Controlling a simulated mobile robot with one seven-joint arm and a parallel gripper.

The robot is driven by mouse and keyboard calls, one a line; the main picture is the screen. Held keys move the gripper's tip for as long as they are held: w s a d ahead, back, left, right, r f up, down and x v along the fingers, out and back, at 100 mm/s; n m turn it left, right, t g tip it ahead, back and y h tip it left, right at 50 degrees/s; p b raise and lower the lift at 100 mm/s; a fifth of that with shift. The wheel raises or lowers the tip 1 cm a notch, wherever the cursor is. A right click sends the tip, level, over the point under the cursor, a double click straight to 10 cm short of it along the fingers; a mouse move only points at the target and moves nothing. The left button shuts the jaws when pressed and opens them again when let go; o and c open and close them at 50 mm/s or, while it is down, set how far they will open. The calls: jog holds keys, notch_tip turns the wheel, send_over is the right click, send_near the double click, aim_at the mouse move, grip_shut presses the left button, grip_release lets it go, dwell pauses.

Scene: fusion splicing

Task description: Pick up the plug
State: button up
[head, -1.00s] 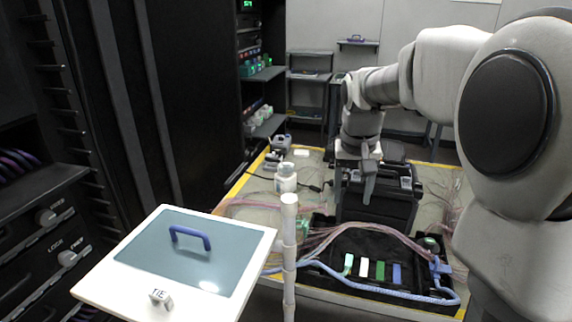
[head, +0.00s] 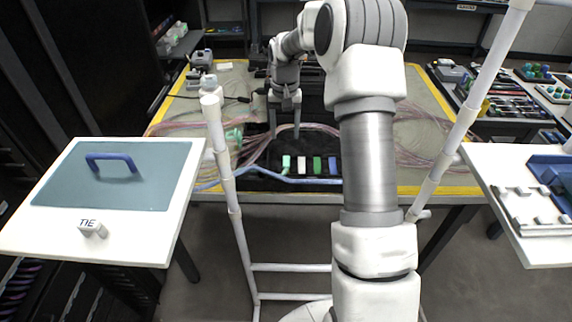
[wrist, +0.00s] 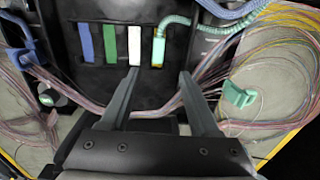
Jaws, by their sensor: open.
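No part is clearly marked as the plug, and I cannot tell for certain which piece it is. A teal-green piece (wrist: 158,48) with a ribbed teal tube at its end lies in the black tray (head: 248,182). It also shows in the head view (head: 286,162), beside white (head: 301,163), green (head: 317,165) and blue (head: 332,166) strips. My gripper (head: 285,128) is open and points down over the tray's back side. In the wrist view, my gripper's fingertips (wrist: 159,73) are apart, with the teal-green piece just beyond the gap. Nothing is between the fingers.
A green clip (wrist: 238,94) lies among loose fibres right of the fingers. A blue clip (wrist: 30,45) is at the left. The side table with a blue handle (head: 111,158) stands left; a white table (head: 500,240) stands right. White posts (head: 222,150) rise in front.

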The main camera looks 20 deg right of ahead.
send_over(286, 160)
jog(key=f, duration=0.4)
jog(key=shift+w+f, duration=0.2)
jog(key=shift+f, duration=0.2)
jog(key=shift+s+f+b, duration=0.15)
jog(key=shift+f+b, duration=0.2)
jog(key=shift+f, duration=1)
jog(key=shift+s+f+b, duration=0.1)
jog(key=shift+f+b, duration=0.2)
jog(key=shift+f, duration=1)
grip_shut()
